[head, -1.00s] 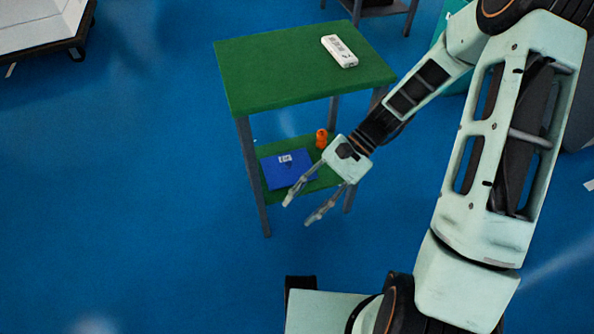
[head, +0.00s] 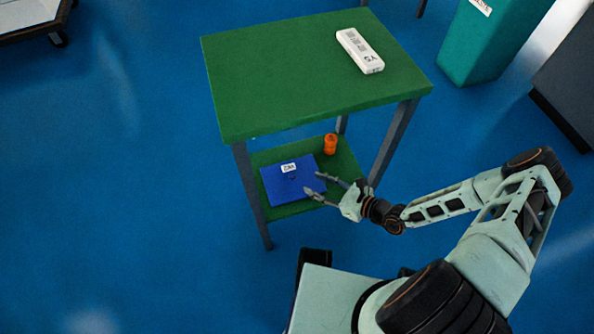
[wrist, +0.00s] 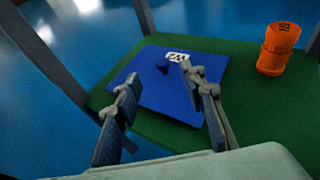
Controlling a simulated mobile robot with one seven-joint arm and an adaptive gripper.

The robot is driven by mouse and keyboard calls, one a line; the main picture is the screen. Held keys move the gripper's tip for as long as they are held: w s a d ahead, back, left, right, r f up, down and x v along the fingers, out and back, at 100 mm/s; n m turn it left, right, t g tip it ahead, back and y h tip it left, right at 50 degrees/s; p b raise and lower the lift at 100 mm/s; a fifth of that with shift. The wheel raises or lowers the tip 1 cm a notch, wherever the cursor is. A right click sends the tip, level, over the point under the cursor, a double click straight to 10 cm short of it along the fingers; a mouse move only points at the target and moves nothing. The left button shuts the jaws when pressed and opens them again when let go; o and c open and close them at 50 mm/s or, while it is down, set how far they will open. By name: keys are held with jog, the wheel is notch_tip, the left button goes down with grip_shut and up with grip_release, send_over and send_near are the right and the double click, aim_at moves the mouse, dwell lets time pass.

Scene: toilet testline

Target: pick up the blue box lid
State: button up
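An orange bottle (head: 330,145) stands on the lower shelf behind the lid. The green tabletop (head: 280,80) overhangs the shelf and carries a white device (head: 360,50). Grey table legs (head: 252,195) flank the shelf. A teal bin (head: 490,40) stands at the back right.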

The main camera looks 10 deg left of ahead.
aim_at(294, 176)
jog(key=shift+w+f+m+t, duration=0.2)
jog(key=shift+f+m+t, duration=0.1)
jog(key=shift+f, duration=0.2)
jog(key=shift+w+a+f, duration=0.15)
jog(key=shift+a+f, duration=0.05)
jog(key=shift+a, duration=0.05)
jog(key=b+x, duration=0.1)
jog(key=x, duration=0.2)
jog(key=b+x, duration=0.1)
jog(key=x, duration=0.2)
jog(key=b+x, duration=0.1)
jog(key=x, duration=0.3)
jog(key=shift+s+a+f+b, duration=0.15)
jog(key=shift+s+b, duration=0.1)
jog(key=shift+b, duration=0.15)
grip_shut()
